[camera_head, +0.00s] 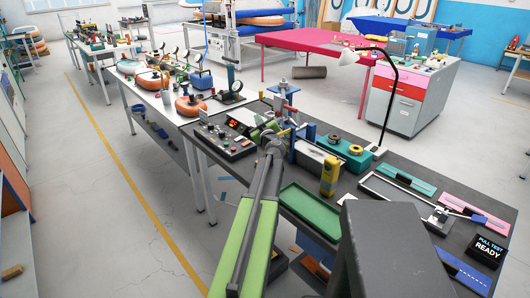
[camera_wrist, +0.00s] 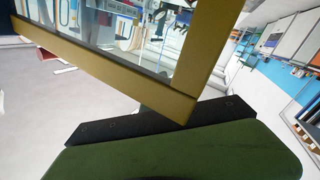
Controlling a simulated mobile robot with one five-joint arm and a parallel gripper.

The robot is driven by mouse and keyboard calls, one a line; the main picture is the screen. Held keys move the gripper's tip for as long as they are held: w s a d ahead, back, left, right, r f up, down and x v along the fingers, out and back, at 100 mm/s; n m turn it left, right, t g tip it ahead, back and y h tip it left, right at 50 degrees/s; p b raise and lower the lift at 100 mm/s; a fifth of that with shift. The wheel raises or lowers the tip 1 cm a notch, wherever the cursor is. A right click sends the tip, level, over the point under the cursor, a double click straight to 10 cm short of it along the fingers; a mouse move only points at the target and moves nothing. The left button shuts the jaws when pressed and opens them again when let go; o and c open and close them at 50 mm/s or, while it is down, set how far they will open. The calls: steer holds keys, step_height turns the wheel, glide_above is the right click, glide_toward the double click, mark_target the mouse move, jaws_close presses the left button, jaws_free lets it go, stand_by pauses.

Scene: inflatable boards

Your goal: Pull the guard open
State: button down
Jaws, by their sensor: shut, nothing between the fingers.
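The guard (camera_wrist: 110,73) shows close up in the wrist view as an ochre-yellow frame around a clear panel, tilted across the upper left. A dark and green part of my gripper (camera_wrist: 150,128) lies just below the frame's lower corner; I cannot tell whether it touches. In the head view my gripper (camera_head: 271,133) is at the end of my green and grey arm, over the bench beside the control box. It is shut and holds nothing. My arm and gripper partly hide the guard there, so how far it stands open is not clear.
A control box (camera_head: 226,138) with a red display stands left of my gripper. A green tray (camera_head: 310,211), a yellow handheld tool (camera_head: 329,176) and a black lamp (camera_head: 391,95) are on the dark bench to the right. Open floor lies left of the bench.

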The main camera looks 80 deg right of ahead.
steer(key=w+d+f+m+g+b, duration=0.1)
steer(key=w+d+f+g+b, duration=0.4)
steer(key=g, duration=0.6)
steer(key=w+a+f+m+g+y+b, duration=0.1)
steer(key=w+a+f+g+y+b, duration=0.1)
steer(key=a+g+y, duration=0.45)
steer(key=w+a+f+m+g+y+b, duration=0.1)
steer(key=w+a+f+g, duration=0.2)
steer(key=a, duration=0.7)
steer(key=s+d+g, duration=0.1)
steer(key=s+d, duration=0.2)
steer(key=s, duration=0.9)
steer(key=shift+r, duration=0.4)
steer(key=shift+w, duration=0.1)
